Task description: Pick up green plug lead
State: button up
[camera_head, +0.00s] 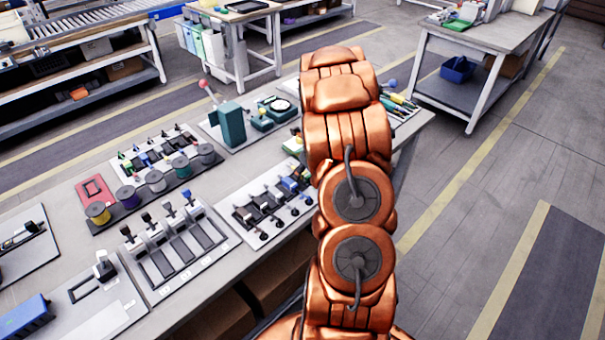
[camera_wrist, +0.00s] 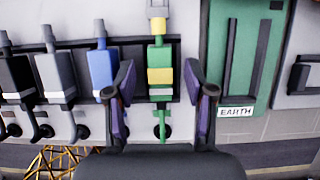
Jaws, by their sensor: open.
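The green plug lead (camera_wrist: 159,56) shows in the wrist view, with a yellow band on its green body and a green cable running down from it. It lies in a dark rack slot. My gripper (camera_wrist: 160,78) is open, its two fingers apart on the left and right of the lead, with visible gaps on both sides. Whether the fingers are level with the lead or above it I cannot tell. In the head view my arm covers my gripper, and I cannot make out the green lead there.
A blue lead (camera_wrist: 102,70), a grey lead (camera_wrist: 53,76) and a black lead (camera_wrist: 15,78) stand in a row left of the green one. A green panel marked EARTH (camera_wrist: 241,55) is close on the right. The workbench (camera_head: 237,166) holds several other tool boards.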

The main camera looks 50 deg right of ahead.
jog(key=shift+c, duration=0.4)
grip_shut()
